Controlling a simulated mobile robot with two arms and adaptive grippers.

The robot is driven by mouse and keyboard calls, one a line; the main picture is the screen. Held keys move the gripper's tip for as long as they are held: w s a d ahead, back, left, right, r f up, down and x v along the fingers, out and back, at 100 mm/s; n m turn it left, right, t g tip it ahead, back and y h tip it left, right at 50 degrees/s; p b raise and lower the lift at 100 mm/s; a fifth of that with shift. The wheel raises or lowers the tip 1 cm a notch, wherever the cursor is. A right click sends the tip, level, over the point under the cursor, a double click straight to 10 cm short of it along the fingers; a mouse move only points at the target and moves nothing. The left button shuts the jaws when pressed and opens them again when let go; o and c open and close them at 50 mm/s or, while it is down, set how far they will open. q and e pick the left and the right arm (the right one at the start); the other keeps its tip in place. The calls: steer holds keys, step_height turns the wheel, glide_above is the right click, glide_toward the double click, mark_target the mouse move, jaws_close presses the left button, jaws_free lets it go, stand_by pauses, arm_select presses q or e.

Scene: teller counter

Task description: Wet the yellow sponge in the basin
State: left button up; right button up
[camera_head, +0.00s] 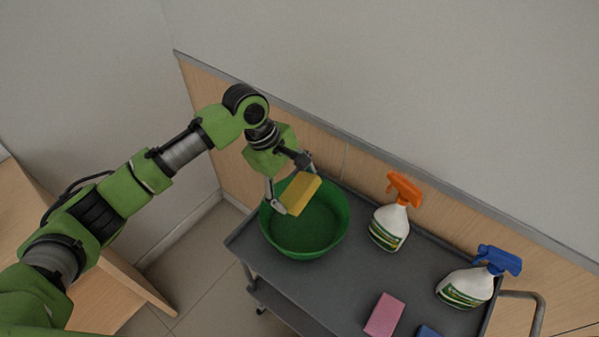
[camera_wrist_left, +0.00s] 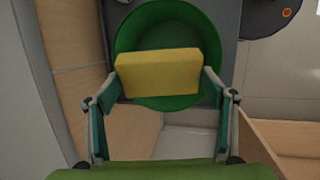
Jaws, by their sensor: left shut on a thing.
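The yellow sponge (camera_head: 301,193) is held between the fingers of my left gripper (camera_head: 292,187), over the green basin (camera_head: 318,238). In the left wrist view the sponge (camera_wrist_left: 158,72) spans the gap between both fingertips (camera_wrist_left: 160,82), with the basin (camera_wrist_left: 132,38) behind it. No water surface can be made out. My right gripper is in neither view.
The basin stands on a grey cart (camera_head: 345,292). To its right are an orange-topped spray bottle (camera_head: 390,226) and a blue-topped spray bottle (camera_head: 467,287). A pink sponge (camera_head: 385,315) and a blue item (camera_head: 428,332) lie near the front. A wall (camera_head: 420,90) rises behind.

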arm_select(q)
steer(key=shift+w+d+f+n, duration=0.25)
steer(key=shift+d+n, duration=0.15)
steer(key=shift+d, duration=0.15)
steer(key=shift+w+f+b, duration=0.15)
steer(key=shift+f+b, duration=0.1)
steer(key=shift+b, duration=0.05)
steer(key=shift+w+d+f, duration=0.1)
steer(key=shift+f, duration=0.15)
step_height(320, 180, down, 11)
steer(key=b, duration=0.6)
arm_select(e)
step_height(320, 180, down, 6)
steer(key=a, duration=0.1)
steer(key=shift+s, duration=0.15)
arm_select(q)
steer(key=shift+r, duration=0.1)
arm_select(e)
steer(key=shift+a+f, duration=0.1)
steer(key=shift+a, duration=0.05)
